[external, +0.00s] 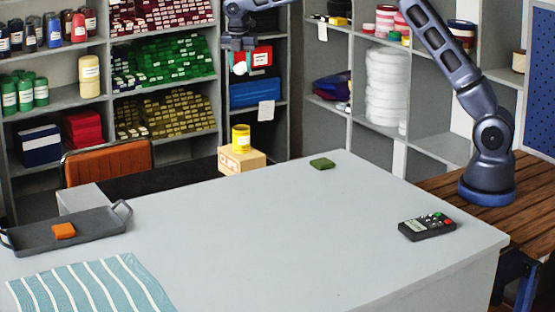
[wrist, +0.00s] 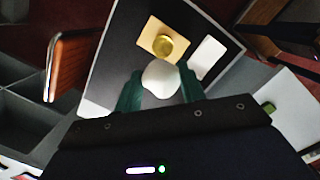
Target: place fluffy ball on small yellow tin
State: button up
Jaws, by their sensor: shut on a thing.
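The small yellow tin (external: 241,138) stands upright on a light wooden block (external: 243,162) behind the grey counter. In the wrist view the tin (wrist: 165,46) is seen from above on the block (wrist: 150,34). My gripper (external: 239,62) is high above the tin in the external view. It is shut on the white fluffy ball (wrist: 160,78), with a green finger on each side. The ball also shows as a small white spot in the external view (external: 239,69). The ball and the tin are apart.
The counter (external: 270,230) has wide free room. On it are a green block (external: 322,163), a black keypad (external: 427,226), a grey tray (external: 85,226) with an orange block (external: 64,231), and a striped cloth (external: 90,285). An orange chair (external: 108,161) and full shelves stand behind.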

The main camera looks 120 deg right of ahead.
aim_at(241, 127)
notch_tip(241, 127, down, 18)
jog(key=shift+r, duration=0.25)
dwell(0.3)
jog(key=shift+f, duration=0.1)
jog(key=o, duration=0.9)
